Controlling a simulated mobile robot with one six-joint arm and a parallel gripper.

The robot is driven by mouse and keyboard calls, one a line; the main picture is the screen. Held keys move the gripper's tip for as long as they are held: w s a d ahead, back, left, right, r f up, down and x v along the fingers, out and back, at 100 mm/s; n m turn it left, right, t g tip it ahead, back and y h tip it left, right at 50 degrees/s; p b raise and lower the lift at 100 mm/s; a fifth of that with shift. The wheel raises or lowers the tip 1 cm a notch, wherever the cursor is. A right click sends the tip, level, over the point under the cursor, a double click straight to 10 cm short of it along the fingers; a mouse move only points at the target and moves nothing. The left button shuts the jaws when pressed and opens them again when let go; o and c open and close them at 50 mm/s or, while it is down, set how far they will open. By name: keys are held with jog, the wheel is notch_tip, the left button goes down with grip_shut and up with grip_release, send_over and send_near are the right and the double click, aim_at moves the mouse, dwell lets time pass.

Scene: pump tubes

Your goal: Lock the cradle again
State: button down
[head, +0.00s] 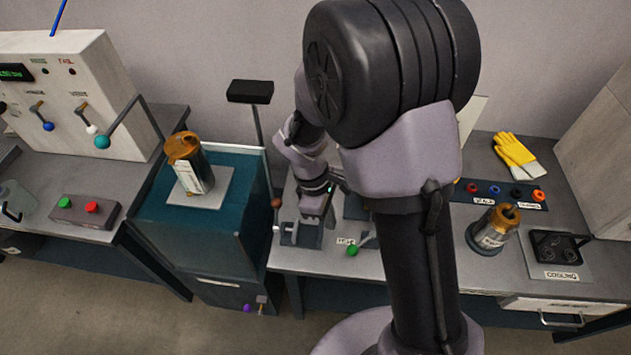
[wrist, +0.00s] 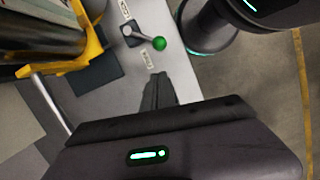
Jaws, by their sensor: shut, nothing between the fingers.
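My gripper (wrist: 158,84) is shut with nothing between its fingers, over the grey bench beside the lever with the green knob. In the head view it (head: 314,208) points down at the middle bench, just above a grey block. The green knob (wrist: 160,43) sits on a short lever on a dark base; it also shows in the head view (head: 352,250), at the bench's front. A yellow bracket (wrist: 88,52) by a dark cylinder (wrist: 40,32) fills the wrist view's upper left; I cannot tell whether this is the cradle. My arm hides part of the bench in the head view.
A copper-topped canister (head: 187,162) stands on the teal cabinet (head: 240,215) at left. Another canister (head: 493,230) stands on the right bench beside the cooling plate (head: 556,250). Yellow gloves (head: 515,150) lie behind. A lever with a brown knob (head: 277,203) rises left of my gripper.

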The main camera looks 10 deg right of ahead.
jog(key=b+x, duration=0.1)
jog(key=x, duration=0.2)
jog(key=b+x, duration=0.2)
jog(key=x, duration=0.1)
jog(key=s+b+x, duration=0.1)
jog(key=x, duration=0.2)
jog(key=shift+s+d+f, duration=0.1)
jog(key=shift+d+f, duration=0.1)
jog(key=shift+d, duration=0.05)
jog(key=shift+s, duration=0.1)
